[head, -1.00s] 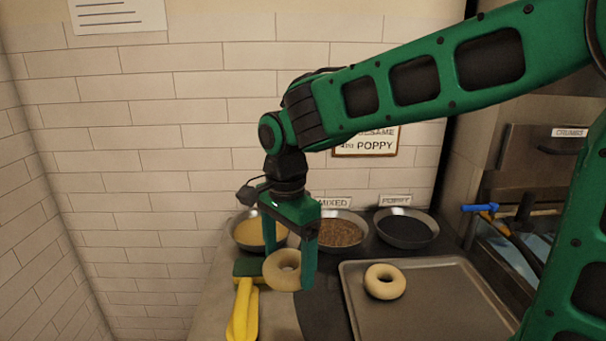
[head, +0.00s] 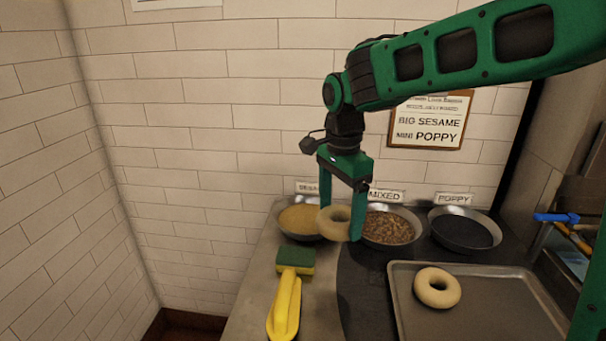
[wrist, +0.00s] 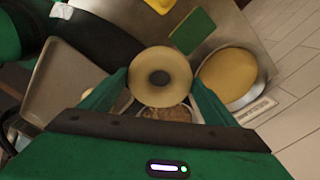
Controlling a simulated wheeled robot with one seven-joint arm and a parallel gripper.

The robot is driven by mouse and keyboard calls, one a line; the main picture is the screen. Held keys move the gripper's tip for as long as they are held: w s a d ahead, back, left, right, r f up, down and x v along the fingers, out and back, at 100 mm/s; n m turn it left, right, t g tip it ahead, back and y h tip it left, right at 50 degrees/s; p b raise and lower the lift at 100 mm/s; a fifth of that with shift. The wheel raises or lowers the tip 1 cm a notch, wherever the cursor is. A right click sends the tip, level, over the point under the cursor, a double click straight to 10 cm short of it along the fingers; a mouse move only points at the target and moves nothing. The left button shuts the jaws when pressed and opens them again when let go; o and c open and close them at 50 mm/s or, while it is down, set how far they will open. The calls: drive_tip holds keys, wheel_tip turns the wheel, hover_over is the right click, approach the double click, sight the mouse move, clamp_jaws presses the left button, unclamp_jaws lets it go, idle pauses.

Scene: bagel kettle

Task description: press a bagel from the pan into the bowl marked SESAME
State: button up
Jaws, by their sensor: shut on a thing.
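My gripper (head: 340,218) is shut on a pale bagel (head: 334,223), with one finger on each side of it. In the wrist view the bagel (wrist: 160,77) sits between the two green fingers. In the head view it overlaps the right rim of the bowl marked SESAME (head: 298,219), which holds pale tan seeds; that label is partly hidden. In the wrist view the sesame bowl (wrist: 228,78) lies to the right of the bagel, apart in the picture. A second bagel (head: 437,288) lies on the metal pan (head: 480,316).
The MIXED bowl (head: 390,228) stands right of the sesame bowl, and the POPPY bowl (head: 465,232) farther right. A wall sign (head: 430,120) reads BIG SESAME, MINI POPPY.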

drive_tip(key=w+a, duration=0.3)
drive_tip(key=w, duration=0.6)
drive_tip(key=w+a, duration=0.2)
drive_tip(key=w, duration=0.7)
drive_tip(key=shift+w+a+f, duration=0.1)
drive_tip(key=shift+w+f, duration=0.05)
drive_tip(key=shift+f, duration=2.3)
drive_tip(key=shift+w+a+f, duration=0.1)
drive_tip(key=shift+f, duration=2.3)
drive_tip(key=shift+f, duration=0.35)
drive_tip(key=shift+r, duration=0.1)
wheel_tip(320, 180, up, 10)
